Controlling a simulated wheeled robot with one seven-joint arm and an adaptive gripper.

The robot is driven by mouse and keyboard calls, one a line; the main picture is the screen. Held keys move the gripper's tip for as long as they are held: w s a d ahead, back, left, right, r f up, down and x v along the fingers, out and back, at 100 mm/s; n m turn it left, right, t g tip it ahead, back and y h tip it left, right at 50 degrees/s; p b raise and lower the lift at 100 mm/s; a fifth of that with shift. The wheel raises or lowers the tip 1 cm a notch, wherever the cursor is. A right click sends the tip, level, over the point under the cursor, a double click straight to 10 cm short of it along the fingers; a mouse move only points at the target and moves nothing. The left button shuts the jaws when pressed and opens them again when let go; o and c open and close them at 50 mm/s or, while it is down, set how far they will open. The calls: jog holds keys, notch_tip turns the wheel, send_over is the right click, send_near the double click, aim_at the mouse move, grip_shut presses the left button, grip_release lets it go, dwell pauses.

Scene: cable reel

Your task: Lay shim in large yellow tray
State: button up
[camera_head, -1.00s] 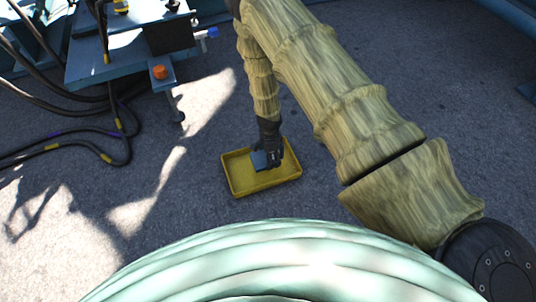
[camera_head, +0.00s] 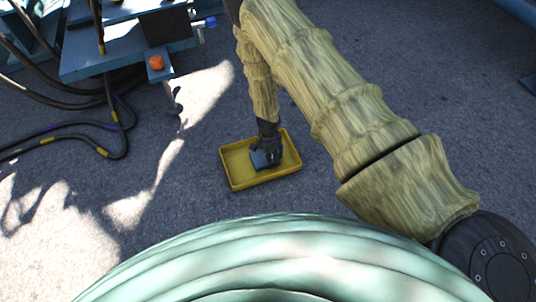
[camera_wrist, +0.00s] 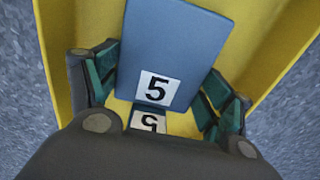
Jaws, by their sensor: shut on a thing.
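The shim is a flat blue-grey plate (camera_wrist: 172,50) with a white label reading 5, seen in the wrist view between my fingers. In the head view the shim (camera_head: 259,160) shows beside my gripper, inside the outline of the yellow tray. My gripper (camera_head: 270,157) points down over the tray and is shut on the shim; its fingers (camera_wrist: 160,95) also show on both sides of the plate in the wrist view. The large yellow tray (camera_head: 236,180) lies on the floor. I cannot tell whether the shim touches the tray floor.
A blue bench-like structure (camera_head: 110,62) with an orange knob (camera_head: 156,62) stands at the upper left. Black cables (camera_head: 75,133) with yellow bands lie on the floor at left. The grey floor (camera_head: 400,90) to the right of the tray is clear.

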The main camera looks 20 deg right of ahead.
jog(key=o, duration=1.9)
notch_tip(320, 180, up, 12)
jog(key=p, duration=0.5)
jog(key=shift+r, duration=0.1)
jog(key=s+d+n, duration=0.1)
jog(key=s, duration=0.2)
jog(key=s+d+f+n+h, duration=0.1)
jog(key=s, duration=0.2)
jog(key=s+d+f+n, duration=0.1)
jog(key=s, duration=0.3)
jog(key=shift+d+f+n+g, duration=0.1)
jog(key=shift+d+n+g, duration=0.1)
jog(key=shift+n+g, duration=0.15)
jog(key=s+a+r+n, duration=0.1)
jog(key=s+n, duration=0.3)
jog(key=s, duration=0.4)
jog(key=s+a+r+n, duration=0.1)
jog(key=s+n, duration=0.4)
jog(key=s, duration=0.4)
jog(key=s+a+r+n+y, duration=0.1)
jog(key=s+a+r+n, duration=0.1)
jog(key=s+n, duration=0.3)
jog(key=shift+s, duration=2.2)
